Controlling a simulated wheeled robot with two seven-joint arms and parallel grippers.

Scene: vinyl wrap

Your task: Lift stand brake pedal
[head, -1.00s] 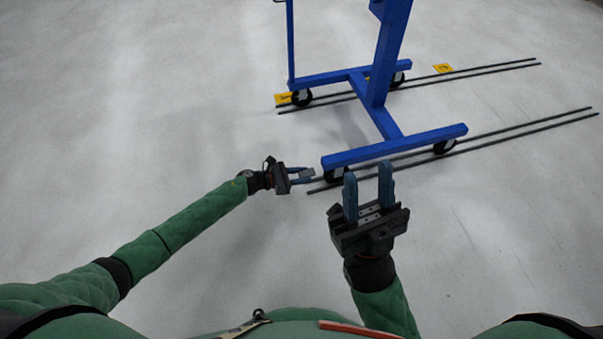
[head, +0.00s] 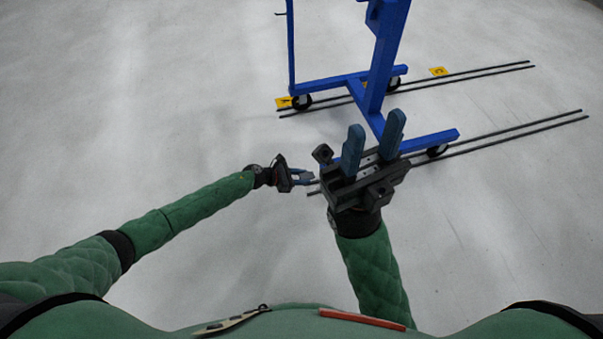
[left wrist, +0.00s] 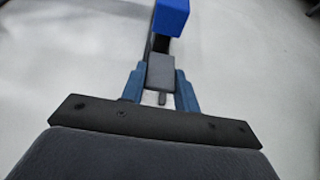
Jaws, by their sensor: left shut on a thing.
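The blue wheeled stand (head: 384,62) is upright on the floor in the head view. The end of one of its blue feet (left wrist: 171,17) shows at the top of the left wrist view. The grey brake pedal (left wrist: 160,70) sits below that end, between the blue fingers of my left gripper (left wrist: 160,88). My left gripper (head: 308,177) is shut on the pedal, low by the near caster. My right gripper (head: 376,126) is open and empty, held up in front of the stand. It hides part of the near foot and the near caster.
Two pairs of dark floor rails (head: 520,130) run under the stand's wheels. Yellow floor markers (head: 438,72) lie near the far rails. The floor left of the stand is clear.

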